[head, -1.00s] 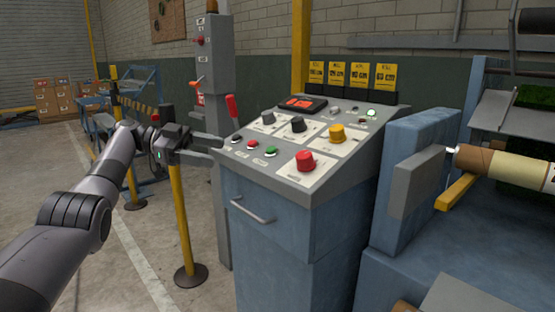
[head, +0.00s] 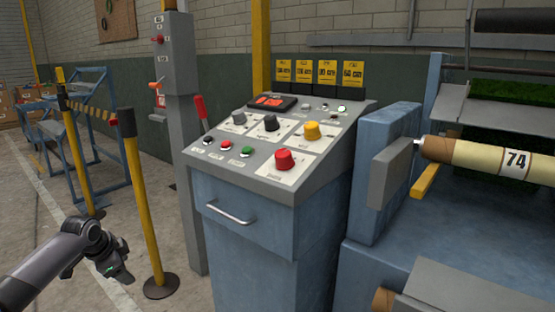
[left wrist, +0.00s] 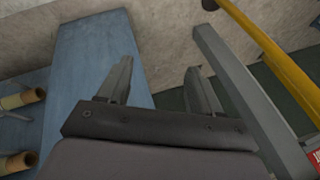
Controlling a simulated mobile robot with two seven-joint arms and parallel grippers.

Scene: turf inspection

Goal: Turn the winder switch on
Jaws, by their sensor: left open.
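The sloped control console (head: 318,170) stands at the centre of the head view. On its top are a grey knob (head: 238,118), a black knob (head: 271,123), a yellow knob (head: 312,130) and a large red knob (head: 284,160). Small black, red (head: 227,145) and green (head: 246,152) buttons line its left front. A red-handled lever (head: 201,112) rises at its left side. The labels are too small to read, so I cannot tell which control is the winder switch. My left gripper (head: 120,274) is low and left of the console, apart from it. Its two fingers (left wrist: 160,82) are spread and empty in the left wrist view.
A yellow post (head: 145,200) on a round base stands between my left gripper and the console. A grey pillar (head: 184,130) with a switch box is behind it. A blue machine with a roll marked 74 (head: 490,163) fills the right.

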